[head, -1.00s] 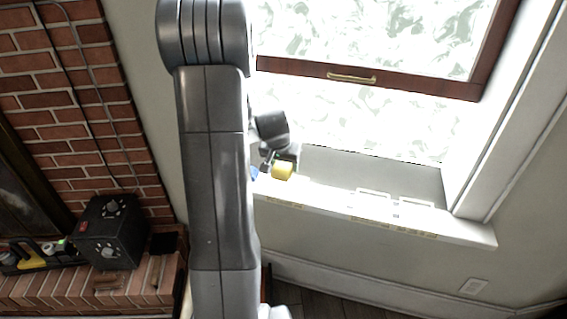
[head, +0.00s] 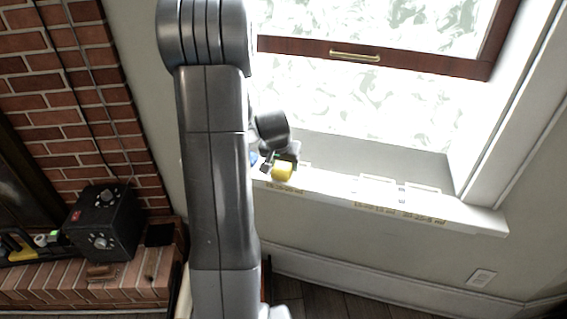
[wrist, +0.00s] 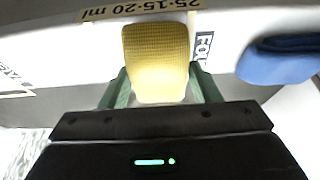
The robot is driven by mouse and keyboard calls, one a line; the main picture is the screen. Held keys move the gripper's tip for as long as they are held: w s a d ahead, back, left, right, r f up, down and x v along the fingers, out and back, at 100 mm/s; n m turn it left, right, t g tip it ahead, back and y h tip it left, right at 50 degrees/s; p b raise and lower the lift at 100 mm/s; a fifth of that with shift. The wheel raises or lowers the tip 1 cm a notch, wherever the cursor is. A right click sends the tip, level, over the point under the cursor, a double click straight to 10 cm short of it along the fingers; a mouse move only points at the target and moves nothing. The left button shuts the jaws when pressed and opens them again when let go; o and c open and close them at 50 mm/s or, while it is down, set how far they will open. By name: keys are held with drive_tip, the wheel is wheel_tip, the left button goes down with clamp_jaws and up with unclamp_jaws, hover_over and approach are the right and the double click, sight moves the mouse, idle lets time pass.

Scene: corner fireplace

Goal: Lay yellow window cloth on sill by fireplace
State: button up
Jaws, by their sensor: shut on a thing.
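The yellow cloth (head: 283,172) is a small folded piece with a waffle texture in the wrist view (wrist: 158,55). My gripper (wrist: 160,92) is shut on its near end, with one green finger at each side. In the head view my gripper (head: 274,160) is partly hidden behind my arm. The white window sill (head: 330,187) runs below the window. The cloth is over the sill near its left end; I cannot tell whether it touches the surface.
A blue item (wrist: 282,58) lies on the sill beside the cloth. The sill bears printed labels and outlined rectangles, with bare room to the right. A black box (head: 102,222) stands on the brick hearth (head: 125,285) at left. The wood-framed sash (head: 400,62) is above.

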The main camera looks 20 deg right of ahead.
drive_tip(key=shift+f+b, duration=0.65)
drive_tip(key=shift+f, duration=0.05)
drive_tip(key=o, duration=1.1)
drive_tip(key=p+v, duration=0.2)
drive_tip(key=v, duration=1.2)
drive_tip(key=shift+w+f, duration=0.1)
drive_tip(key=b+x, duration=0.2)
drive_tip(key=x, duration=1.1)
drive_tip(key=shift+w+d+f, duration=0.1)
drive_tip(key=shift+f, duration=0.25)
drive_tip(key=shift+r, duration=0.15)
drive_tip(key=shift+r, duration=0.1)
